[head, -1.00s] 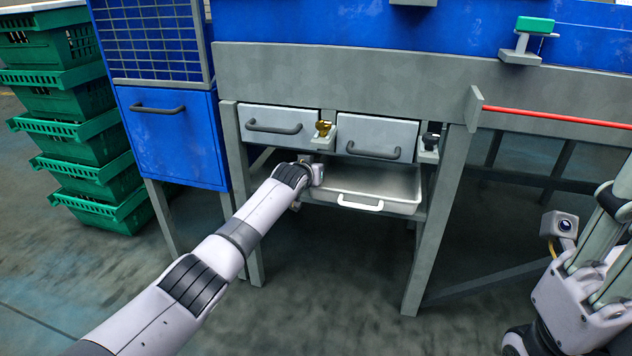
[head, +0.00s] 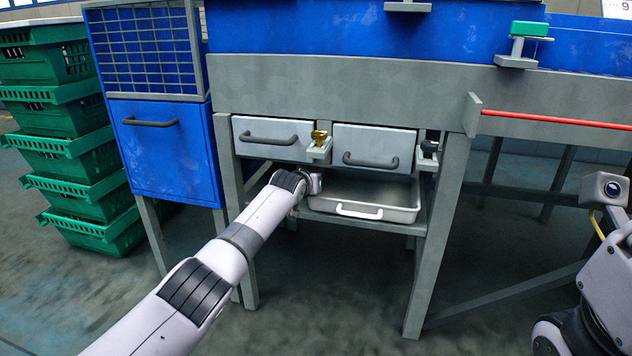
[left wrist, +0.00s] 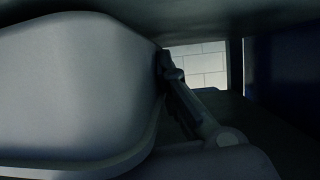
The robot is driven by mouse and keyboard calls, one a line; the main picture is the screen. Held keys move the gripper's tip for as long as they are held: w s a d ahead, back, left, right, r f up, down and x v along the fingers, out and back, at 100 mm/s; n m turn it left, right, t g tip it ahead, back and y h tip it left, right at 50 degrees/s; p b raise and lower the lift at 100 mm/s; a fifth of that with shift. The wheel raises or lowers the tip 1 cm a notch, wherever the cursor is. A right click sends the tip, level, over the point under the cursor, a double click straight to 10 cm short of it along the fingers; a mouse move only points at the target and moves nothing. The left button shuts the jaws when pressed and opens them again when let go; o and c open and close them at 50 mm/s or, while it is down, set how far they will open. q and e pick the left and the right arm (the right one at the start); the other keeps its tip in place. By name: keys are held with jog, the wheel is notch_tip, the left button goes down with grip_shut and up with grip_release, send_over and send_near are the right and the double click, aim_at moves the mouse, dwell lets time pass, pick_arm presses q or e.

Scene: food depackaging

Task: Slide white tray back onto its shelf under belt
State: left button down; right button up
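The white tray (head: 405,213), with a white front handle (head: 359,211), sits on the low shelf under the grey bench, below two drawers. Its front is near the shelf's front edge. My left arm reaches to the tray's left front side, and its wrist hides the gripper in the head view. In the left wrist view the tray's pale wall (left wrist: 75,85) fills the left half. A dark finger of my left gripper (left wrist: 172,75) is close against the tray's edge; contact and opening are unclear. My right gripper's fingers are out of view; only its wrist shows at the right.
Two grey drawers (head: 270,139) are above the tray, with a brass-coloured fitting (head: 319,137) between them. Bench legs (head: 437,235) flank the shelf. A blue cabinet (head: 165,150) and stacked green crates (head: 75,165) stand left. The floor in front is open.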

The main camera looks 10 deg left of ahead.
pick_arm(q)
jog(key=shift+f, duration=0.25)
dwell(0.3)
jog(key=c, duration=1.7)
grip_release()
jog(key=shift+f, duration=0.15)
jog(key=shift+s, duration=0.15)
